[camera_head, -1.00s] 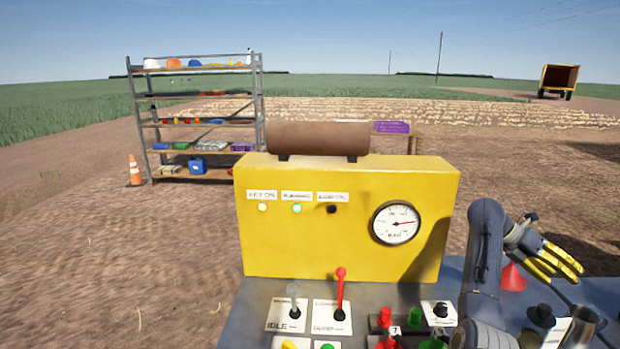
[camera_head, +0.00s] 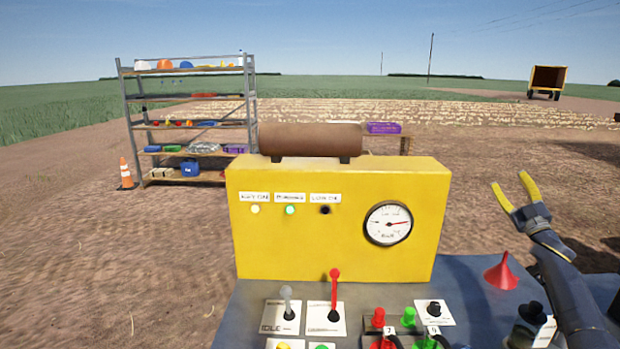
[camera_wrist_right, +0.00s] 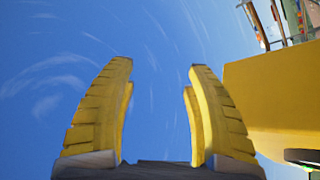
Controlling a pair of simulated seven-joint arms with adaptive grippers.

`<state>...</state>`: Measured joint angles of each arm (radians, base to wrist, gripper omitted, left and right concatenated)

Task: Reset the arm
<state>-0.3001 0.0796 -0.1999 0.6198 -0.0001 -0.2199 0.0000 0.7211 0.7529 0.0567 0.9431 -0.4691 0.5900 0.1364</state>
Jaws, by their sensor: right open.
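My right gripper (camera_head: 511,188) has yellow fingers and is raised at the right of the head view. It is open and empty, with its fingertips pointing up, to the right of the yellow control box (camera_head: 340,258) and apart from it. In the right wrist view the two yellow fingers (camera_wrist_right: 160,68) stand wide apart with only blue sky between them. The yellow box's side (camera_wrist_right: 280,95) shows at the right of that view. My left gripper is not in view.
The grey console (camera_head: 250,305) holds a red-knobbed lever (camera_head: 335,290), a grey lever (camera_head: 288,302) and several plugs. A red funnel (camera_head: 502,273) stands below my right gripper. A brown cylinder (camera_head: 310,139) tops the box. A shelf (camera_head: 187,153) stands behind left.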

